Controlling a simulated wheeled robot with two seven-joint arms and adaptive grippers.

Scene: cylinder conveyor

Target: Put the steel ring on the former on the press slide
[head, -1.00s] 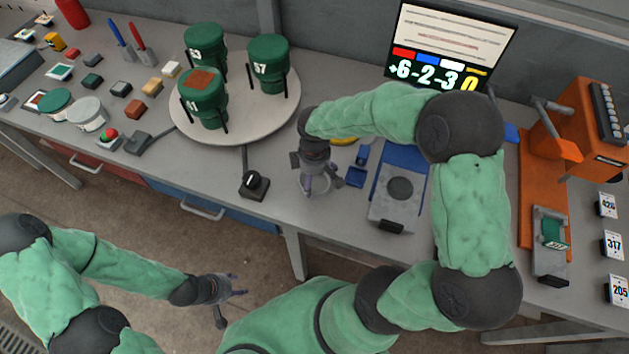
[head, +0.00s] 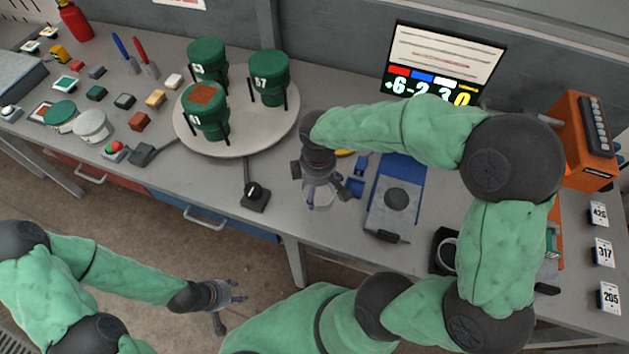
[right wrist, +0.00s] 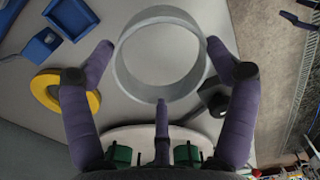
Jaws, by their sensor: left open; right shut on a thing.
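The steel ring (right wrist: 122,72) is a wide, short grey band held between the purple fingers of my right gripper (right wrist: 160,80). In the head view my right gripper (head: 320,192) holds it above the table's front part, left of the press slide and apart from it. The press slide (head: 385,222) is a grey plate with a dark handle on a blue base. A dark round disc, seemingly the former (head: 397,199), sits bare on it. My left gripper (head: 230,294) is open and empty, off the table's front edge.
A yellow ring (right wrist: 48,92) and blue blocks (right wrist: 72,15) lie near the held ring. A turntable (head: 235,140) with green pots is to the left. A dark switch box (head: 255,197) stands at the front edge. My right arm partly hides the orange machine (head: 583,150).

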